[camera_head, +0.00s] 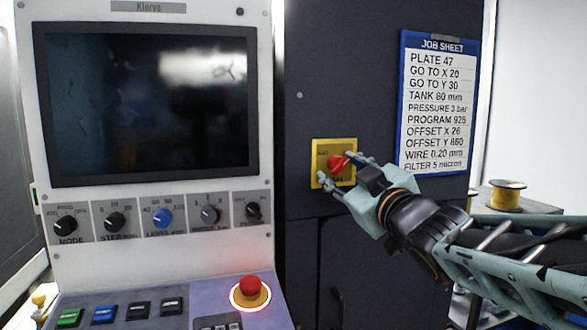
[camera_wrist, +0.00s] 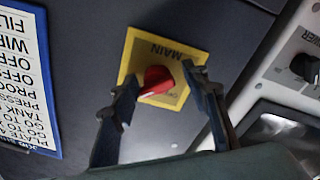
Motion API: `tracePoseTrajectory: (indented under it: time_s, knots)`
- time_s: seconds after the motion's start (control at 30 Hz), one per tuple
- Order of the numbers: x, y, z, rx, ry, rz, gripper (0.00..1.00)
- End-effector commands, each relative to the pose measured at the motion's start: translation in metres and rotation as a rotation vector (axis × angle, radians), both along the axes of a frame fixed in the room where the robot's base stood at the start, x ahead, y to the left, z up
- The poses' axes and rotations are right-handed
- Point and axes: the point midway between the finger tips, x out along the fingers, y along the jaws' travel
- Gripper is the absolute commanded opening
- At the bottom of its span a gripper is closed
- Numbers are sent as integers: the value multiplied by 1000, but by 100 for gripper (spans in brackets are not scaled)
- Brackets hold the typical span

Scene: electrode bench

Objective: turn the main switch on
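The main switch is a red rotary knob (camera_head: 338,163) on a yellow plate (camera_head: 320,150) fixed to the dark cabinet front. In the wrist view the red knob (camera_wrist: 157,81) sits on the yellow plate (camera_wrist: 140,45), which reads MAIN upside down. My gripper (camera_head: 345,165) is at the plate, with its fingers spread to either side of the knob. In the wrist view my gripper (camera_wrist: 157,80) has one finger close to the knob's left side and the other farther off on the right. I cannot tell whether a finger touches the knob.
A control console with a dark screen (camera_head: 145,100), a row of knobs (camera_head: 162,217) and a red emergency button (camera_head: 250,288) stands on the left. A job sheet (camera_head: 437,105) hangs right of the switch. A wire spool (camera_head: 507,196) stands on a surface at the right.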

Motion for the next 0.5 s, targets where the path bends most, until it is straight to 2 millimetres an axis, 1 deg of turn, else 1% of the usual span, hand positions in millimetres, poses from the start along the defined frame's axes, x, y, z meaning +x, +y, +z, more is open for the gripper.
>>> tracePoseTrajectory:
  time_s: [0.27,0.37,0.5]
  knots:
    - [-3,-2,3,1,-6,-1,42]
    - [-11,-4,3,1,-8,-1,42]
    - [-29,-8,1,2,-9,-1,42]
